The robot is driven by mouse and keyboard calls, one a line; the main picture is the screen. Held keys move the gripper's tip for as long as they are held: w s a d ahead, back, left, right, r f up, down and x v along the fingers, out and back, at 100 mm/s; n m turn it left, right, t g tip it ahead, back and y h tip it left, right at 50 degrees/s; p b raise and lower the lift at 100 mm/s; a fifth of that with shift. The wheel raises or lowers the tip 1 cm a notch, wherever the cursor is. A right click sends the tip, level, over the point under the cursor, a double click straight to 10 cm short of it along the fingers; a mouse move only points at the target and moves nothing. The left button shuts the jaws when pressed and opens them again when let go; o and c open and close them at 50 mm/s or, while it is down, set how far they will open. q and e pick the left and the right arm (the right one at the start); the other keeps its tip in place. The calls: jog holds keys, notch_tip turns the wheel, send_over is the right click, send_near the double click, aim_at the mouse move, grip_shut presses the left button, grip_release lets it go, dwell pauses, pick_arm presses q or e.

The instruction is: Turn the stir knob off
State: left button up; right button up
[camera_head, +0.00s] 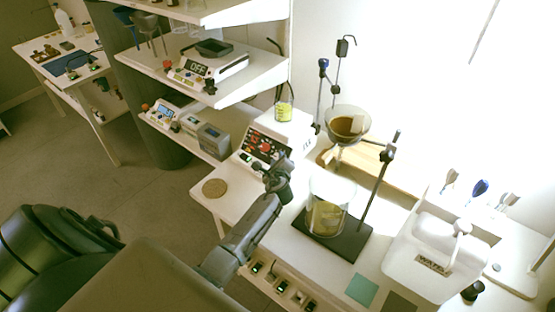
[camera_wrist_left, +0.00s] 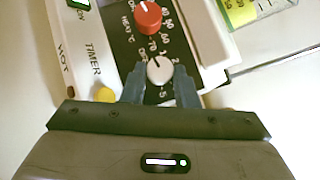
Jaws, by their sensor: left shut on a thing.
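The hot plate stirrer (camera_head: 265,147) stands on the white bench, its black control panel facing me. In the left wrist view the white stir knob (camera_wrist_left: 159,69) sits on the panel, with a dark pointer line on it and printed numbers around it. My left gripper (camera_wrist_left: 160,88) is shut on this knob, one finger on each side. In the head view my left gripper (camera_head: 276,172) reaches the front of the stirrer and hides part of its panel. A red heat knob (camera_wrist_left: 148,16) is beyond the white one. My right gripper is not in view.
A beaker of yellow liquid (camera_head: 284,112) stands on the stirrer. Right of my arm is a larger beaker (camera_head: 327,215) on a black stand base (camera_head: 350,243), below a funnel (camera_head: 347,125). A cork mat (camera_head: 214,187) lies left. A white container (camera_head: 440,255) stands at the right.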

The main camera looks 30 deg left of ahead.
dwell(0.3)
pick_arm(q)
jog(key=o, duration=1)
jog(key=shift+s, duration=0.1)
jog(key=b+v, duration=0.1)
jog(key=v, duration=0.9)
jog(key=shift+s+d, duration=0.2)
jog(key=shift+d, duration=0.05)
jog(key=shift+r, duration=0.15)
